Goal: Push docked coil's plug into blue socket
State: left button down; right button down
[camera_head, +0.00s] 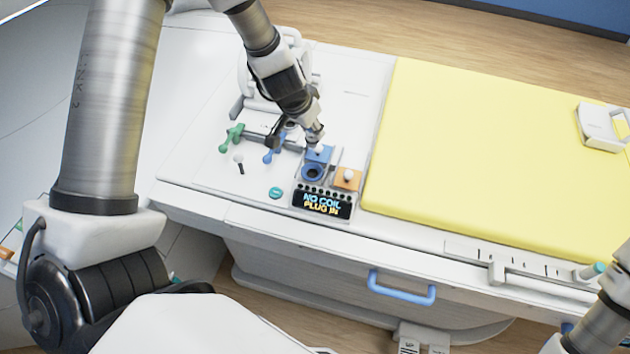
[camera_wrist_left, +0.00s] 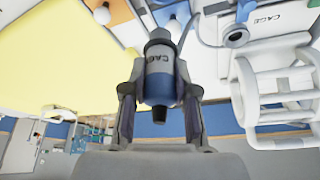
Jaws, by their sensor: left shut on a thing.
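In the left wrist view the left gripper (camera_wrist_left: 160,100) is shut on the plug (camera_wrist_left: 158,66), a grey and blue cylinder marked CAGE with a black tip. The docked coil (camera_wrist_left: 275,85) is a white cage-like frame beside it. My right gripper is outside the head view.
An orange block (camera_head: 347,180) with a white knob sits right of the blue socket. Green (camera_head: 232,135) and blue (camera_head: 273,150) handles stand to its left. A yellow mat (camera_head: 480,150) covers the table's right side and is mostly clear. A blue handle (camera_head: 402,290) is on the front.

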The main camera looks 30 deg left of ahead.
pick_arm(q)
jog(key=shift+w+a+f, duration=0.2)
jog(key=shift+f, duration=0.15)
notch_tip(320, 180, down, 10)
jog(key=b, duration=0.9)
jog(key=shift+r, duration=0.1)
jog(key=shift+a+r, duration=0.1)
jog(key=shift+s, duration=0.1)
jog(key=shift+f+b, duration=1.5)
jog(key=shift+f, duration=0.15)
